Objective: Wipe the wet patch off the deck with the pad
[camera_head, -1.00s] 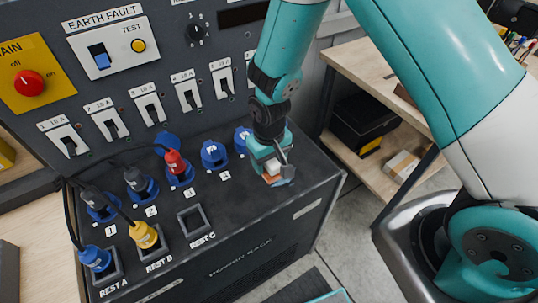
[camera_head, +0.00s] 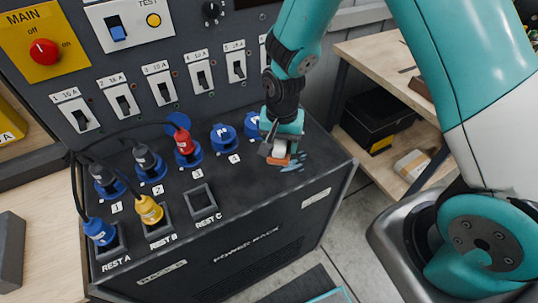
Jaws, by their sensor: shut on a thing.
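My gripper (camera_head: 279,148) is at the right part of the dark deck (camera_head: 240,195), pointing down. It is shut on the pad (camera_head: 279,159), a small block with a white upper part and an orange-brown lower part. The pad is low over the deck and looks to be at its surface; exact contact is hard to tell. The wet patch (camera_head: 296,163) shows as bluish streaks just right of the pad. The gripper and pad may hide part of it.
Red (camera_head: 184,141), yellow (camera_head: 148,209) and blue (camera_head: 99,231) plugs with black cables stand further left. The empty REST C holder (camera_head: 200,201) is front left. A switch panel (camera_head: 150,60) rises behind.

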